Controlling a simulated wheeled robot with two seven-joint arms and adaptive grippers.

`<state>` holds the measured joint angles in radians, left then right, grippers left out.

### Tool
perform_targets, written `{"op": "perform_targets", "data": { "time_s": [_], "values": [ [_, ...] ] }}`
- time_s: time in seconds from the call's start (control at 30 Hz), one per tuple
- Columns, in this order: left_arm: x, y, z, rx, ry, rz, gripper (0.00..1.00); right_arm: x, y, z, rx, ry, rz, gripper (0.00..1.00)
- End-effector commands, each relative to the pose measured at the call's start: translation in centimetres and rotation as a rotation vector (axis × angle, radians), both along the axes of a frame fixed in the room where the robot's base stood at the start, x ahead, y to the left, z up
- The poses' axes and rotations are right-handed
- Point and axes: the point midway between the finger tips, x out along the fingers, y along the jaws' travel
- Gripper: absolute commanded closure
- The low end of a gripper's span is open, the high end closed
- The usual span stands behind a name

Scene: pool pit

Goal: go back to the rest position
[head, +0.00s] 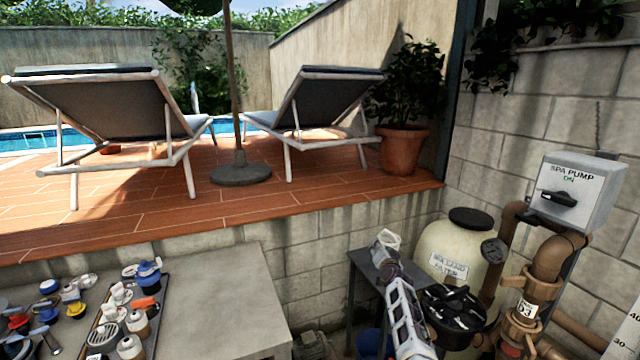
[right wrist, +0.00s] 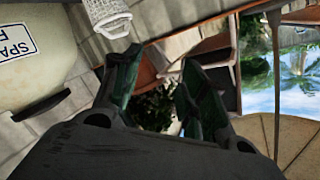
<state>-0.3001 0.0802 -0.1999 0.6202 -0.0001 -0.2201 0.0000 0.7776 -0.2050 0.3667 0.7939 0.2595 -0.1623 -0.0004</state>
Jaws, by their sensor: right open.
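My right arm comes up from the bottom right of the head view. Its right gripper (head: 387,262) is over the small dark stand beside the sand filter. In the right wrist view the two dark green fingers (right wrist: 150,95) stand apart with nothing between them. A white mesh basket (head: 388,239) is close to the fingertips in the head view. In the right wrist view the basket (right wrist: 108,16) is beyond the left finger. I cannot tell what it rests on. My left gripper is not in view.
A small dark stand (head: 362,262), the cream sand filter (head: 450,245), brown pipes (head: 548,265) and the spa pump switch box (head: 580,190) crowd the right. A grey bench (head: 235,290) has bare room at its right; a tray (head: 92,318) with several fittings lies at its left.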

Motion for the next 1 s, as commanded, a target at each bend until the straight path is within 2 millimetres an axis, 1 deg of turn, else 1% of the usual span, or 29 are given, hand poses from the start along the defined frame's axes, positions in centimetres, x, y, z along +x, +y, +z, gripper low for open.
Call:
{"op": "perform_targets", "data": {
  "time_s": [0.03, 0.07, 0.1, 0.27, 0.3, 0.37, 0.4, 0.47, 0.5, 0.6, 0.77, 0.8, 0.9, 0.97, 1.0],
  "values": [
    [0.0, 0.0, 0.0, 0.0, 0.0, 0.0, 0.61, -0.8, 0.5, -2.5, -0.04, 0.038, 0.021, 0.57],
    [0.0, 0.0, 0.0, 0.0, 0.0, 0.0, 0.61, -1.2, 0.7, -3.7, -0.062, 0.058, 0.032, 0.57],
    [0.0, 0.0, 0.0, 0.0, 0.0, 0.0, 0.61, -1.8, 1.0, -5.5, -0.093, 0.085, 0.048, 0.57],
    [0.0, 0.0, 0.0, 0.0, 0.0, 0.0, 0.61, -4.7, 2.0, -12.2, -0.205, 0.186, 0.11, 0.57],
    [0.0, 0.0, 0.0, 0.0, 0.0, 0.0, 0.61, -5.5, 2.1, -13.9, -0.23, 0.209, 0.123, 0.57],
    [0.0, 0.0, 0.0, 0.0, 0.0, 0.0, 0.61, -6.8, 2.4, -16.4, -0.268, 0.245, 0.146, 0.57],
    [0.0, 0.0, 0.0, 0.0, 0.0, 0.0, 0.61, -7.8, 2.5, -18.0, -0.29, 0.268, 0.159, 0.57],
    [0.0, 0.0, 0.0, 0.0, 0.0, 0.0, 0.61, -9.2, 2.6, -20.4, -0.327, 0.3, 0.18, 0.57],
    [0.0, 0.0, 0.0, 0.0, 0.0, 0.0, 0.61, -10.1, 2.7, -21.9, -0.349, 0.32, 0.193, 0.57],
    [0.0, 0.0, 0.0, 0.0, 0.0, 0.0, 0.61, -12.8, 2.8, -25.7, -0.402, 0.37, 0.227, 0.57],
    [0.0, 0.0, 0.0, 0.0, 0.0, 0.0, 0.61, -17.3, 2.8, -31.5, -0.475, 0.449, 0.281, 0.57],
    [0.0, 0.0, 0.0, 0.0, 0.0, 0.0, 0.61, -18.6, 2.7, -32.9, -0.488, 0.468, 0.295, 0.57],
    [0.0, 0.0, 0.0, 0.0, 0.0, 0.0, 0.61, -21.7, 2.7, -36.3, -0.523, 0.515, 0.328, 0.57],
    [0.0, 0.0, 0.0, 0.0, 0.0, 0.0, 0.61, -23.7, 2.6, -38.2, -0.542, 0.544, 0.348, 0.57],
    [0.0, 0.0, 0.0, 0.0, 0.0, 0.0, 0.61, -25.1, 2.5, -39.5, -0.552, 0.562, 0.36, 0.57]
  ]
}}
